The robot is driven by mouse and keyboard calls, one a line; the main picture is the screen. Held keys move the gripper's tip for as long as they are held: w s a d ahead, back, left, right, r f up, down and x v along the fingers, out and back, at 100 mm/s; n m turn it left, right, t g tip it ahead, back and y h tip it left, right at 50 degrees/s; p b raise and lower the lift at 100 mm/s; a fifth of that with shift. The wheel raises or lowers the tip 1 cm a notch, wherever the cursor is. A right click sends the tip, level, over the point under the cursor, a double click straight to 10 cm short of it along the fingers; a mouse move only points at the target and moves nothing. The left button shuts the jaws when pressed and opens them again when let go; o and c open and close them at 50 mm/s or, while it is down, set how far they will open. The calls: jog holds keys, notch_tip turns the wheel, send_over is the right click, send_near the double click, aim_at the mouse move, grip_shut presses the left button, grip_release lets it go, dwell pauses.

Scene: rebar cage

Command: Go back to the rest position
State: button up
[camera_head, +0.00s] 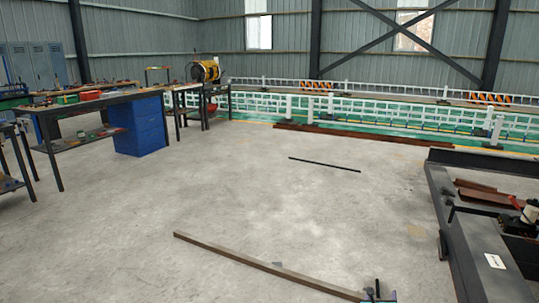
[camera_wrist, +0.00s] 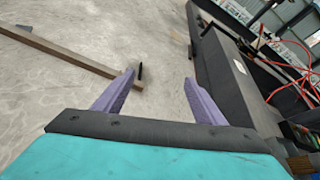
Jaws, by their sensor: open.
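My gripper (camera_wrist: 159,80) shows in the wrist view with its two purple fingers spread apart and nothing between them. In the head view only a small part of my gripper (camera_head: 378,291) shows at the bottom edge, close to the right end of a long brown beam (camera_head: 265,264) on the floor. The beam also crosses the upper left of the wrist view (camera_wrist: 65,51). A small dark piece (camera_wrist: 140,72) shows near the left fingertip; I cannot tell how far it is from it. No rebar cage is clearly visible.
A dark steel frame (camera_head: 464,240) stands at the right. A thin black rod (camera_head: 325,164) lies on open concrete floor. A workbench (camera_head: 90,101) with a blue cabinet (camera_head: 139,126) stands at the left. White railings (camera_head: 370,109) run along the back.

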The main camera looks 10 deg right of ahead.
jog(key=s+a+f+n+g+y+p, duration=0.15)
jog(key=a+n+y+p, duration=0.45)
jog(key=a, duration=1)
jog(key=s+a+f+n+y+p, duration=0.3)
jog(key=a+n, duration=0.6)
jog(key=a, duration=0.8)
jog(key=s+a+f+n+g+y+p, duration=0.1)
jog(key=s+a+n+g+p, duration=0.25)
jog(key=s+a+n, duration=0.45)
jog(key=s+a+f+n+g+y+p, duration=0.1)
jog(key=s+a+f+n+g+p, duration=0.25)
jog(key=s, duration=0.85)
jog(key=s+d+r+n+g+h, duration=0.1)
jog(key=s+d+r+n+g, duration=0.1)
jog(key=s+n, duration=0.4)
jog(key=s+d+r+n+g+h+b, duration=0.1)
jog(key=s+d+r+n+g, duration=0.1)
jog(key=s+n+g, duration=0.3)
jog(key=s+n, duration=0.2)
jog(key=s, duration=0.2)
jog(key=shift+s+d+h, duration=0.3)
jog(key=shift+d, duration=0.1)
